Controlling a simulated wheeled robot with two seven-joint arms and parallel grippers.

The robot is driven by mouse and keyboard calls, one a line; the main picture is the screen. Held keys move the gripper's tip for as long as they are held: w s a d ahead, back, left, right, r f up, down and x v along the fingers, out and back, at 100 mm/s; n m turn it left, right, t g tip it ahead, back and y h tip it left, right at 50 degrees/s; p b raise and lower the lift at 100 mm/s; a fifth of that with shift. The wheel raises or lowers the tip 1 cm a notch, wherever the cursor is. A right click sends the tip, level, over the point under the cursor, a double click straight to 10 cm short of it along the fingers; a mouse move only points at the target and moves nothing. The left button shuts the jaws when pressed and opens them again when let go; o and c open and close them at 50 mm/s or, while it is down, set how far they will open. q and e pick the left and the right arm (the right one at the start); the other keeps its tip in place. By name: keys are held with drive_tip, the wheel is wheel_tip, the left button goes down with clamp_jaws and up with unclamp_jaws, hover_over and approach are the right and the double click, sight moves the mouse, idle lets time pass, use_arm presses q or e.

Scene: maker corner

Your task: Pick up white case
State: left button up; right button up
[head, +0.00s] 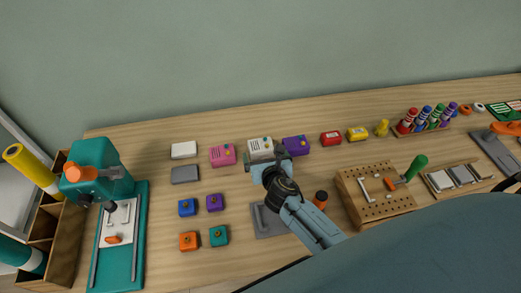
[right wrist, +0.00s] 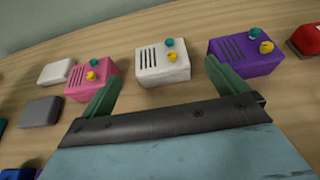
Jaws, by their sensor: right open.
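The white case (head: 259,146) is a small box with dark slots and a teal and a yellow knob on top. It stands in the back row on the table, between a pink case (head: 222,155) and a purple case (head: 296,145). My right gripper (head: 266,158) is open and empty, just in front of the white case. In the right wrist view the white case (right wrist: 163,66) shows ahead between the two green fingers (right wrist: 168,88), not gripped. The gripper hides part of its front in the head view. My left gripper is not in view.
A plain white block (head: 184,150) and a grey block (head: 185,174) lie left of the pink case. Small coloured blocks, a grey plate (head: 268,222) and a pegboard (head: 376,199) lie nearer. A teal press (head: 95,170) stands at left. The wall is close behind.

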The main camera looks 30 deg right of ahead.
sight(261, 146)
drive_tip(key=shift+w, duration=0.3)
drive_tip(key=b+x, duration=0.1)
drive_tip(key=x, duration=0.4)
drive_tip(key=shift+s+d+b, duration=0.1)
drive_tip(key=shift+b, duration=0.25)
drive_tip(key=shift+r, duration=0.1)
drive_tip(key=c, duration=1.1)
